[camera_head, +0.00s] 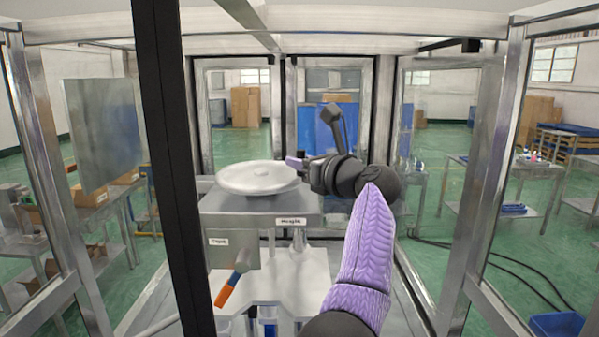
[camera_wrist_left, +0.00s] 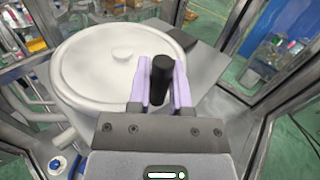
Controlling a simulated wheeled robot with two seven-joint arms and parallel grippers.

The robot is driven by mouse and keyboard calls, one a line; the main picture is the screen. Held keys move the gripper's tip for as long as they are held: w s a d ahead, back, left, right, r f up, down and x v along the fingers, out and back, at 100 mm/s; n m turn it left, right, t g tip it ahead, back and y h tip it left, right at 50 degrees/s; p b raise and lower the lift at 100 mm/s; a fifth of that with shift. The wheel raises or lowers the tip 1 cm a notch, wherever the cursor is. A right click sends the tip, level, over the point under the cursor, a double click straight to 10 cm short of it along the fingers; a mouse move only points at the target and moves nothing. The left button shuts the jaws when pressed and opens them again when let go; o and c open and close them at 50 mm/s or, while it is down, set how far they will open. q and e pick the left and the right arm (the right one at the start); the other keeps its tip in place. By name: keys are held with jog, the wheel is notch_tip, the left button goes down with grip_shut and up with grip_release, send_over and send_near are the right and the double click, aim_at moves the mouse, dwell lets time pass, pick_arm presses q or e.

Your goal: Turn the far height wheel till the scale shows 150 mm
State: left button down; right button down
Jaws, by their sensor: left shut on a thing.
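The height wheel is a pale round disc (camera_head: 257,179) lying flat on top of the grey machine housing. It fills the left of the left wrist view (camera_wrist_left: 95,75). A black upright handle (camera_wrist_left: 162,68) stands near its right edge there. My left gripper (camera_head: 295,162) is at the wheel's right rim. In the left wrist view its two lilac fingers (camera_wrist_left: 162,84) are shut on the black handle, one on each side. A label reading "Height" (camera_head: 291,222) is on the housing's front edge. I cannot make out a scale or a reading. My right gripper is not in view.
A grey panel with another small label (camera_head: 218,241) hangs at the housing's front left, with an orange and blue handle (camera_head: 228,289) below. A dark frame post (camera_head: 172,150) crosses the left. Metal posts and clear panels surround the machine.

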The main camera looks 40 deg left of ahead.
pick_arm(q)
jog(key=shift+r, duration=0.1)
jog(key=c, duration=0.6)
grip_release()
jog(key=shift+d+f+b, duration=0.2)
jog(key=shift+d+b, duration=0.1)
jog(key=shift+d, duration=0.1)
jog(key=d+b, duration=0.1)
jog(key=d, duration=0.2)
jog(key=s+d+b, duration=0.1)
jog(key=d, duration=0.2)
jog(key=d+b, duration=0.2)
jog(key=d, duration=0.1)
jog(key=shift+s+r, duration=0.15)
